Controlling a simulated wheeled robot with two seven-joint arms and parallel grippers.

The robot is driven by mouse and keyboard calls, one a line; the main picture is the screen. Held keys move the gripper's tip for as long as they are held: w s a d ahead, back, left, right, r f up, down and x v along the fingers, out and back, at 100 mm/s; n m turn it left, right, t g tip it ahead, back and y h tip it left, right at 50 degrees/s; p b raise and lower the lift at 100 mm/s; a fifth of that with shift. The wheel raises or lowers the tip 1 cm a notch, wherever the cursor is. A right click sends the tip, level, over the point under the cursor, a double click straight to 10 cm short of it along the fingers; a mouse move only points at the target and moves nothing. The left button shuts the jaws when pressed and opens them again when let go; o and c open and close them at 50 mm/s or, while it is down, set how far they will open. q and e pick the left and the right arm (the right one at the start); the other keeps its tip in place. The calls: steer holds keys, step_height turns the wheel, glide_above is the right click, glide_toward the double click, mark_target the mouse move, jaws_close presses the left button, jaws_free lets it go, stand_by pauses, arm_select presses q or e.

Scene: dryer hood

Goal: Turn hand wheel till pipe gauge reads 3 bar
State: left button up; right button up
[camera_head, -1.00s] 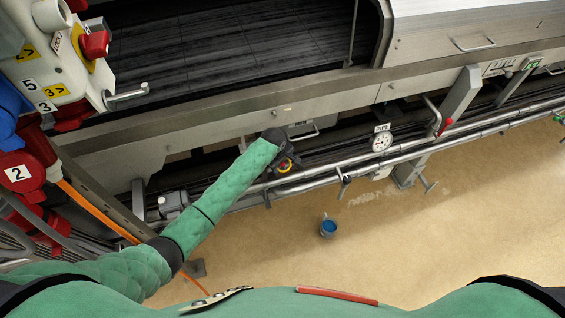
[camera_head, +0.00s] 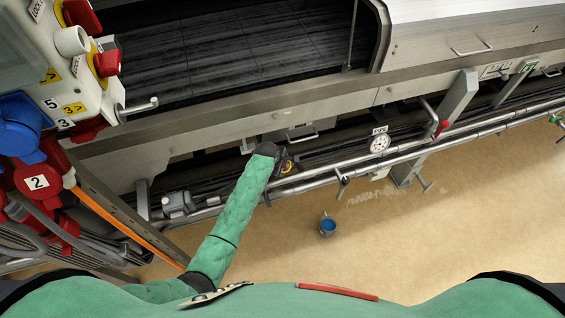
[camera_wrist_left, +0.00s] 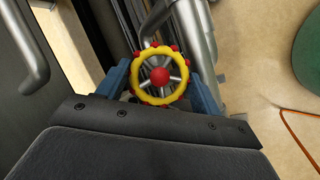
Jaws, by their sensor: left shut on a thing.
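The hand wheel (camera_wrist_left: 181,88) is a yellow ring with red knobs, grey spokes and a red hub, in the middle of the left wrist view. My left gripper (camera_wrist_left: 161,85) is shut on it, with one blue-grey finger at each side of the rim. In the head view the wheel (camera_head: 286,167) is small and partly hidden by my left gripper (camera_head: 280,162). The pipe gauge (camera_head: 380,143) is a round white dial under a "PIPE" label, right of the wheel; its needle is too small to read. My right gripper is not in view.
Silver pipes (camera_head: 410,151) run along the machine's lower side. A blue cup or bucket (camera_head: 327,226) stands on the tan floor. A control box (camera_head: 60,60) with red and blue sockets is close on the left. The floor at right is mostly clear.

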arm_select(q)
steer(key=shift+s+f+n+t, duration=0.1)
steer(key=shift+n+t, duration=0.3)
steer(key=shift+n, duration=0.4)
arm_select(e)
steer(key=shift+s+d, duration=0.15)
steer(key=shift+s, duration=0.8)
arm_select(q)
steer(key=o, duration=1)
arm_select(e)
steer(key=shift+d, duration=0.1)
arm_select(q)
steer(key=shift+s+p, duration=0.1)
steer(key=shift+p, duration=0.3)
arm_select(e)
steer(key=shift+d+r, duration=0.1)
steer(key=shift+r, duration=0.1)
